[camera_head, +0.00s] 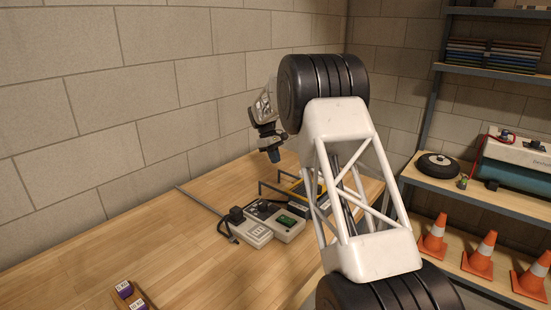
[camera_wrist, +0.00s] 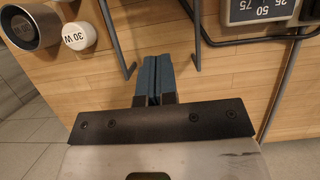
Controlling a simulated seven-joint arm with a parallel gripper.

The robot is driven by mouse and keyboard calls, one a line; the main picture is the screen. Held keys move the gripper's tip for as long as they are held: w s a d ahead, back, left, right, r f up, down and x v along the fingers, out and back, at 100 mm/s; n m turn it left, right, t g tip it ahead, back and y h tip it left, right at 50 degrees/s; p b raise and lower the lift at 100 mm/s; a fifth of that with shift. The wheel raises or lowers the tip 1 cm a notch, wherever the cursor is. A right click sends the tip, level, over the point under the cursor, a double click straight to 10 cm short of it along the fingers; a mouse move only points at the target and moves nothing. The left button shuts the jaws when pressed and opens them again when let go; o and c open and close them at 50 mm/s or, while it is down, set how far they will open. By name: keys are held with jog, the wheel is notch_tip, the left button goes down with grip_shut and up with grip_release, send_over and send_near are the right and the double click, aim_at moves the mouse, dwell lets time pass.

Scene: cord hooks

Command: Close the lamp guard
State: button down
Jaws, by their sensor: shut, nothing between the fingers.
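My gripper (camera_wrist: 153,60) is shut and empty, its two blue fingers pressed together. In the head view my gripper (camera_head: 274,156) hangs above the far end of the workbench. A dark grey bar frame (camera_head: 272,187) stands on the bench below and beside it. In the wrist view one bent bar (camera_wrist: 117,42) lies left of the fingers and another (camera_wrist: 196,35) right of them, both apart from the fingers. I cannot tell for sure which part is the lamp guard. My arm hides part of the bench's right end.
A white cylinder marked 30 W (camera_wrist: 78,36) and a grey metal cup-like thing (camera_wrist: 33,27) are at left. A dial-marked grey box (camera_wrist: 258,10) and a thick dark bar (camera_wrist: 288,75) are at right. Grey devices (camera_head: 262,220) lie on the workbench (camera_head: 150,235), whose left part is mostly clear.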

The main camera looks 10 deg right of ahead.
aim_at(294, 185)
jog(key=x, duration=0.7)
jog(key=shift+f, duration=0.3)
jog(key=shift+s+d+f, duration=0.15)
jog(key=shift+s+d, duration=1.35)
jog(key=shift+s, duration=0.05)
jog(key=shift+s+d, duration=0.55)
jog(key=shift+d, duration=0.1)
jog(key=shift+s+d, duration=0.25)
jog(key=shift+s, duration=0.05)
jog(key=shift+f, duration=0.1)
